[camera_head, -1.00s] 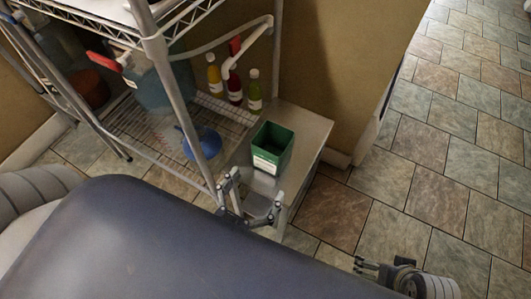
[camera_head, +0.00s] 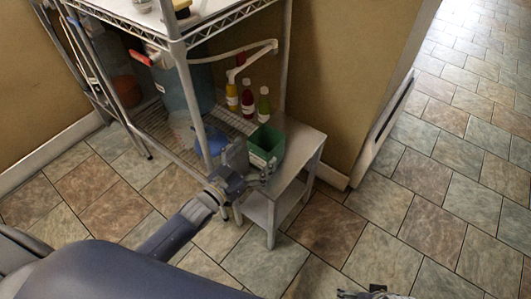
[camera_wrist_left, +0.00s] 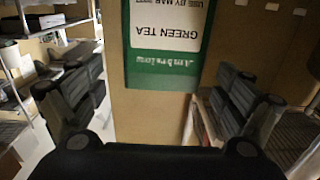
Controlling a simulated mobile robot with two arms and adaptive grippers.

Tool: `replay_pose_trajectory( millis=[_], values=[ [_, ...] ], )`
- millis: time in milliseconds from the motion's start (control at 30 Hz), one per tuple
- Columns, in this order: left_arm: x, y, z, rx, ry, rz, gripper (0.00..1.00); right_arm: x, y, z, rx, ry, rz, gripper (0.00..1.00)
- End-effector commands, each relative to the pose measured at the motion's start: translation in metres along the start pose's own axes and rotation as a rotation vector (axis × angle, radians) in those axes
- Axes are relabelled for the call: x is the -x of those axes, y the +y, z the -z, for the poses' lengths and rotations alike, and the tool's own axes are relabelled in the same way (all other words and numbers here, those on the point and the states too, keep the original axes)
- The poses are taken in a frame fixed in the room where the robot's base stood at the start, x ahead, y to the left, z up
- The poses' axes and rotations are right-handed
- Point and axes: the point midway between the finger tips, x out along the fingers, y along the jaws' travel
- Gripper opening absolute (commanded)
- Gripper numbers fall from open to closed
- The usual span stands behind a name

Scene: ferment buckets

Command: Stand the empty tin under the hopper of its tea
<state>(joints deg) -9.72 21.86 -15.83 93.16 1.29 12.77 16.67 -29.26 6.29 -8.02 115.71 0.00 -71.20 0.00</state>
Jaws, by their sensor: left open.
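The green tin (camera_head: 267,146) is upright and open at the top, on a small side table (camera_head: 309,150). It looks empty. In the left wrist view the tin (camera_wrist_left: 165,72) shows its white GREEN TEA label upside down, ahead of and between my spread fingers. My left gripper (camera_head: 250,170) is open and close to the tin's near side; contact is not clear. Its fingers also show in the left wrist view (camera_wrist_left: 158,100). My right gripper (camera_head: 372,294) is only partly in view at the bottom edge. I can make out no hopper.
A wire rack (camera_head: 203,110) stands left of the table, its post close to my left gripper. It holds several bottles (camera_head: 248,98), a blue funnel-like item (camera_head: 212,146) and a large blue container (camera_head: 178,88). The tiled floor (camera_head: 440,200) at right is clear.

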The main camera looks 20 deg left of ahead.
Motion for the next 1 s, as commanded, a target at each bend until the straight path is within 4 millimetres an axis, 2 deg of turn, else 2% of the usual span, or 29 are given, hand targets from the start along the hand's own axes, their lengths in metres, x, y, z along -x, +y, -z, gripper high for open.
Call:
replay_pose_trajectory(
  millis=[233,500,833,867,1000],
  values=[
    [-0.018,-0.001,0.001,-0.001,0.002,0.000,0.94,0.009,0.001,0.003,-0.001,0.006,-0.001,0.94],
    [-0.053,-0.004,0.002,-0.001,0.001,0.000,0.94,0.035,0.002,0.009,-0.003,0.019,-0.004,0.94],
    [-0.060,-0.004,0.003,-0.001,-0.001,0.000,0.94,0.042,0.002,0.010,-0.003,0.020,-0.004,0.94],
    [-0.060,-0.004,0.003,-0.001,0.000,0.000,0.90,0.041,0.002,0.010,-0.003,0.020,-0.004,0.94],
    [-0.060,-0.004,0.003,-0.001,0.000,0.000,0.58,0.041,0.002,0.010,-0.003,0.020,-0.005,0.94]
  ],
)
